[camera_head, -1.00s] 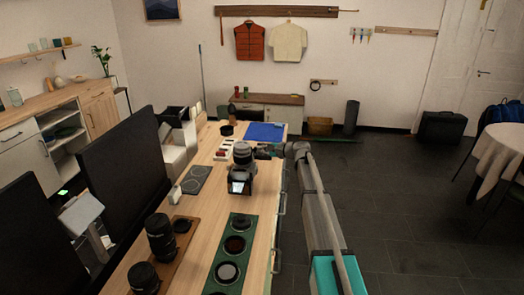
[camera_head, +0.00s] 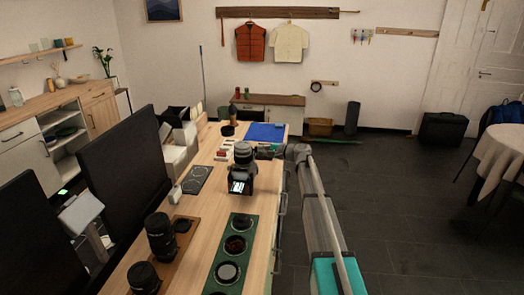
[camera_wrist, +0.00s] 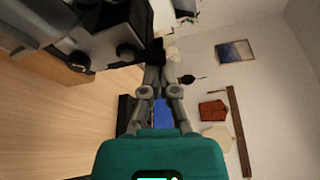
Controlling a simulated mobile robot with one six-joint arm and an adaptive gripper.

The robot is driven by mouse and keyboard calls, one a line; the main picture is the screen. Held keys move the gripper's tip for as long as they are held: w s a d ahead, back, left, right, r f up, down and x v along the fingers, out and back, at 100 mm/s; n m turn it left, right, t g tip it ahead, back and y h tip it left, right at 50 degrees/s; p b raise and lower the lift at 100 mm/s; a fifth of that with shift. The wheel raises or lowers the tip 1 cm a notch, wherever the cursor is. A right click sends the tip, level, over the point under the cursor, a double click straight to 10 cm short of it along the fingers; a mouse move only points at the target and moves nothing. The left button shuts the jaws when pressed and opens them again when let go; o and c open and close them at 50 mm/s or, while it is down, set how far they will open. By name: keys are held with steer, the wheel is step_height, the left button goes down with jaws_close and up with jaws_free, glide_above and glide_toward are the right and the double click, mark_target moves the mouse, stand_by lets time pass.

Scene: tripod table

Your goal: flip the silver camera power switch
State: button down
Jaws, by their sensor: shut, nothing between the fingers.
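The silver and black camera (camera_head: 243,172) stands on the wooden table, with its lens pointing up-frame and its lit rear screen facing me. In the wrist view the camera (camera_wrist: 105,35) fills the upper left, with round dials on its body. My gripper (camera_head: 264,152) is at the camera's right side in the head view. In the wrist view its fingers (camera_wrist: 158,52) are together and empty, with the tips close by the dark edge of the camera. I cannot tell whether they touch it. The power switch itself is too small or hidden to make out.
Black lenses (camera_head: 160,236) stand on a wooden board at the table's near left. A green tray (camera_head: 217,262) with round filters lies nearby. A blue mat (camera_head: 266,132) lies at the table's far end. Dark monitors (camera_head: 125,175) stand left. Open floor lies right.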

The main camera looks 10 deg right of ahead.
steer(key=shift+s+a+r+n+t+b, duration=0.1)
steer(key=shift+s+r+n+t+b, duration=0.15)
steer(key=shift+n, duration=0.75)
steer(key=shift+s, duration=0.1)
steer(key=v, duration=0.7)
steer(key=shift+d+f, duration=0.2)
steer(key=shift+s, duration=0.15)
